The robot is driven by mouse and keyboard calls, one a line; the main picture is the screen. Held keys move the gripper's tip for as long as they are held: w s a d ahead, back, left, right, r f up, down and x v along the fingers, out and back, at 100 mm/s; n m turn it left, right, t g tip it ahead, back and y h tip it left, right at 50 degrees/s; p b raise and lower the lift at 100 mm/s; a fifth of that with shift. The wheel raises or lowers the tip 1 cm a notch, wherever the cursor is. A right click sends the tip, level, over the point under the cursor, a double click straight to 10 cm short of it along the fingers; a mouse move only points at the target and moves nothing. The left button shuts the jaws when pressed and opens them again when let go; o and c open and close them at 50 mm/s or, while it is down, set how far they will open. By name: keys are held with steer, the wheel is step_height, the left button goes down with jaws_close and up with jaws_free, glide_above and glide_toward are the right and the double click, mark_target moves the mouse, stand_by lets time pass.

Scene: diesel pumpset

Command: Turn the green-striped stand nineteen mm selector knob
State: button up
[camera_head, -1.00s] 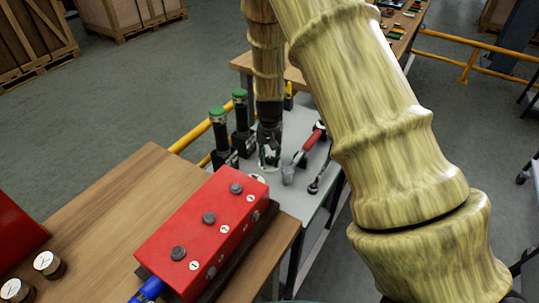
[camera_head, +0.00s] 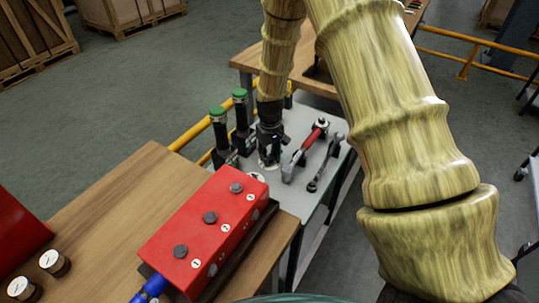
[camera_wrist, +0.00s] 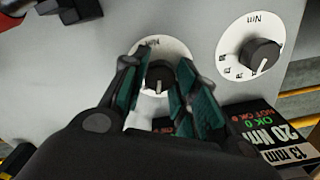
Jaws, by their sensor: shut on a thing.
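In the wrist view, a dark selector knob (camera_wrist: 158,82) with a white pointer mark stands on a round white dial (camera_wrist: 168,47). My gripper (camera_wrist: 160,84) is shut on it, one green-padded finger on each side. The gripper body hides the panel below this knob, so its size label cannot be read. In the head view, my gripper (camera_head: 269,158) is low over the grey bench, just right of two black stands with green caps, the nearer (camera_head: 218,117) and the farther (camera_head: 240,97). The knob cannot be made out there.
A second dial knob (camera_wrist: 260,55) stands to the right in the wrist view, above a 20 Nm, 13 mm label (camera_wrist: 285,140). A red-handled tool (camera_head: 309,145) and a wrench (camera_head: 325,165) lie right of my gripper. A red box (camera_head: 200,225) sits on the wooden table in front.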

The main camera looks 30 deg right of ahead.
mark_target(270, 157)
steer(key=shift+s+f, duration=0.15)
steer(key=o, duration=1)
steer(key=shift+r, duration=0.2)
step_height(270, 157, up, 12)
steer(key=shift+f, duration=0.15)
stand_by(0.4)
